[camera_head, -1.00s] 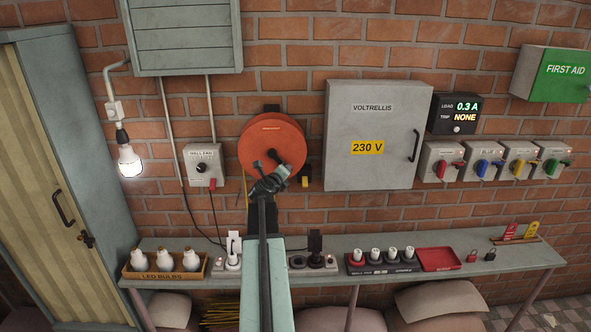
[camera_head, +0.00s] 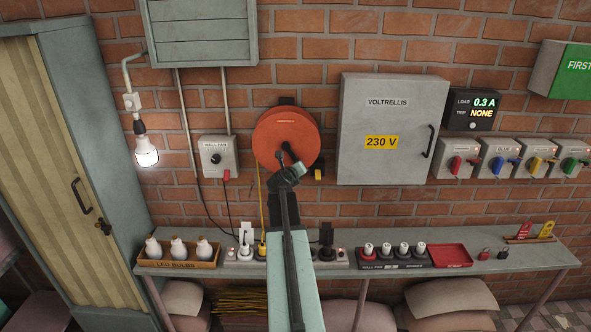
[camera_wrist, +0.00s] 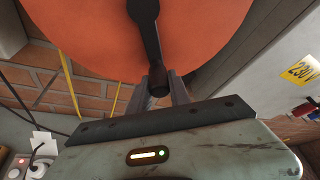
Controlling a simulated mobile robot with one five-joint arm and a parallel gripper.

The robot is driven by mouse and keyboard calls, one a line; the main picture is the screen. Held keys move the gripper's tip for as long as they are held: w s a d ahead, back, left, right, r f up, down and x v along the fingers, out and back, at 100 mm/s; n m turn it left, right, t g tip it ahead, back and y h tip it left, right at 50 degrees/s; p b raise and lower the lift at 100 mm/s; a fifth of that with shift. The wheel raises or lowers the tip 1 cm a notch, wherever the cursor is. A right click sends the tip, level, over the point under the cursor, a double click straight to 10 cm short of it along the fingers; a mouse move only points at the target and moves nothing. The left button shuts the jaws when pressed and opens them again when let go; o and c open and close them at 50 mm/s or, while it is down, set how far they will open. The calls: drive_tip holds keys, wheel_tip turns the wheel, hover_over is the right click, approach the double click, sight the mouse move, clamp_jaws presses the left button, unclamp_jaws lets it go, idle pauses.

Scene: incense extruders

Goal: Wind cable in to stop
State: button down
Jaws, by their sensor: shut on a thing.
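The orange-red cable reel (camera_head: 285,132) is mounted on the brick wall, left of the grey cabinet. Its dark crank (camera_head: 284,156) points down from the hub; the crank (camera_wrist: 147,40) also shows large in the wrist view. My gripper (camera_head: 287,173) is at the lower part of the reel. In the wrist view my gripper (camera_wrist: 159,88) has its fingers closed around the dark knob at the crank's end. A yellow cable (camera_head: 261,200) hangs from the reel's left side down to a yellow plug (camera_head: 262,248) at the power strip. The reel's stop is not clearly visible.
The grey cabinet (camera_head: 391,110) marked 230 V is close right of the reel. The wall fan box (camera_head: 217,158) is on the left. A bench (camera_head: 510,258) below carries the bulb tray (camera_head: 180,263), power strips and a red tray (camera_head: 451,256).

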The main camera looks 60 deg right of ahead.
drive_tip(key=shift+w+a, duration=0.1)
drive_tip(key=shift+w, duration=0.2)
drive_tip(key=shift+w+a, duration=0.15)
drive_tip(key=shift+w, duration=0.15)
idle(0.6)
drive_tip(key=c, duration=1.2)
unclamp_jaws()
drive_tip(key=shift+s, duration=0.1)
drive_tip(key=p+v, duration=0.2)
drive_tip(key=v, duration=0.5)
drive_tip(key=shift+s+a+p, duration=0.2)
drive_tip(key=shift+a+p, duration=0.1)
